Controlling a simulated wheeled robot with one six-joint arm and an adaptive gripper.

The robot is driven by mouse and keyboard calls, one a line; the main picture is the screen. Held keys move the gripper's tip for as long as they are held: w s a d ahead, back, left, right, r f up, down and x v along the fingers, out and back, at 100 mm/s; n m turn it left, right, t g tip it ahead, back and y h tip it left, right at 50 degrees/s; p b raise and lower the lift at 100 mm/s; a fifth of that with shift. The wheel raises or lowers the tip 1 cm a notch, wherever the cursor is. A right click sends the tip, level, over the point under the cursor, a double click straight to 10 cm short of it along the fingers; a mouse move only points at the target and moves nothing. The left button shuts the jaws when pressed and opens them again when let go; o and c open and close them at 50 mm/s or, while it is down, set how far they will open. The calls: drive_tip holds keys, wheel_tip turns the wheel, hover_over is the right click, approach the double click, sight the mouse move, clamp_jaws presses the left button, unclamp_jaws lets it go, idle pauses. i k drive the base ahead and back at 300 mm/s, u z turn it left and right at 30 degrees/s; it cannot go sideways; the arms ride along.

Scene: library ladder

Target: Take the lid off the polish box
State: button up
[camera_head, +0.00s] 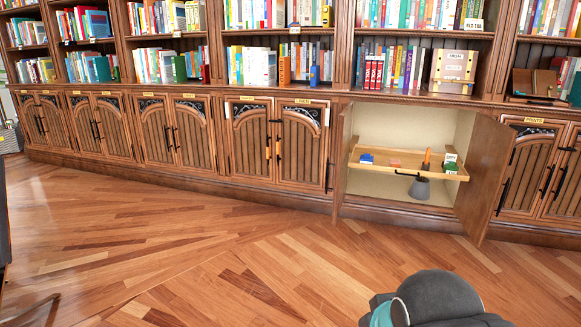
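No box is clearly readable as the polish box, and I cannot tell a lid on any item. A pull-out wooden tray (385,168) in the open cabinet holds small items: a blue piece (367,158), a reddish piece (395,163), an upright orange item (427,158) and a small green-and-white box (450,164). A wooden box with pale labels (454,68) stands on the bookshelf above, its label too small to read. My gripper is not in view; only a dark grey rounded part of my arm shows at the bottom right.
The open cabinet's right door (485,178) swings out into the room. Closed cabinets with dark handles and full bookshelves line the wall. The wooden floor (220,250) in front is mostly clear.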

sight(366, 157)
drive_tip(key=z, duration=0.25)
drive_tip(key=i, duration=1.9)
drive_tip(key=z, duration=0.35)
drive_tip(key=i, duration=1.35)
drive_tip(key=z, duration=0.15)
